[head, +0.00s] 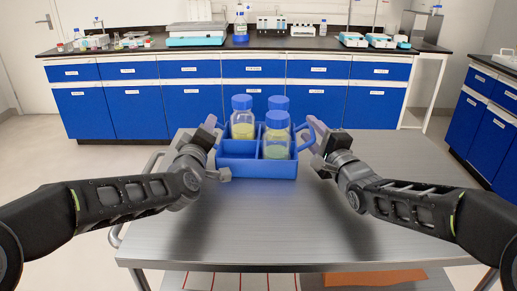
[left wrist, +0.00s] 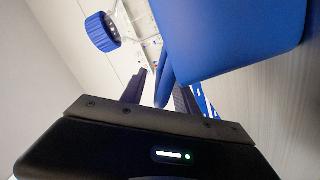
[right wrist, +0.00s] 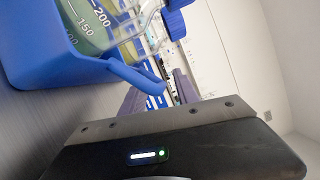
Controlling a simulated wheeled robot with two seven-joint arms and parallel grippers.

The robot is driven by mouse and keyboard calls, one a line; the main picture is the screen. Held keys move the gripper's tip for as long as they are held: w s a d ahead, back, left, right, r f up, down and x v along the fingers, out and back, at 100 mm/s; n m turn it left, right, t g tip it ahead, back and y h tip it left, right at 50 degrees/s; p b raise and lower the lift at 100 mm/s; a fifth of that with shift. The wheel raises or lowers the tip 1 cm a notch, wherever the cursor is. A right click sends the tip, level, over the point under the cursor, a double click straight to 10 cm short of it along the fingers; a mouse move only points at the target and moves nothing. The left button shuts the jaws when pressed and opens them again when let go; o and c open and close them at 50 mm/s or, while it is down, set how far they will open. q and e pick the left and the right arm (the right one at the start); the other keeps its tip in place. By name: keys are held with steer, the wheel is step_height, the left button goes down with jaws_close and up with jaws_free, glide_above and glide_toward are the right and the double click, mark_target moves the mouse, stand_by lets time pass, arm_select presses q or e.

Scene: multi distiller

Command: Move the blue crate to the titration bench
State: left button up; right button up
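The blue crate (head: 235,168) stands upright on a grey metal cart top (head: 300,225) in the head view. Several compartments show; three bottles with blue caps stand in it, and the front left compartment looks empty. My left gripper (head: 210,130) is at the crate's left handle; in the left wrist view that handle (left wrist: 166,80) lies between its spread fingers. My right gripper (head: 316,130) is at the right handle; in the right wrist view that handle (right wrist: 135,76) reaches between its spread fingers. Both grippers look open, with gaps beside the handles.
A long bench (head: 240,47) with blue cabinets and a black top stands at the back, carrying glassware, bottles and instruments. Another blue-cabinet bench (head: 490,105) is at the right. The cart top is bare in front of the crate. Floor shows at left.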

arm_select(q)
jaws_close()
arm_select(e)
jaws_close()
stand_by(0.9)
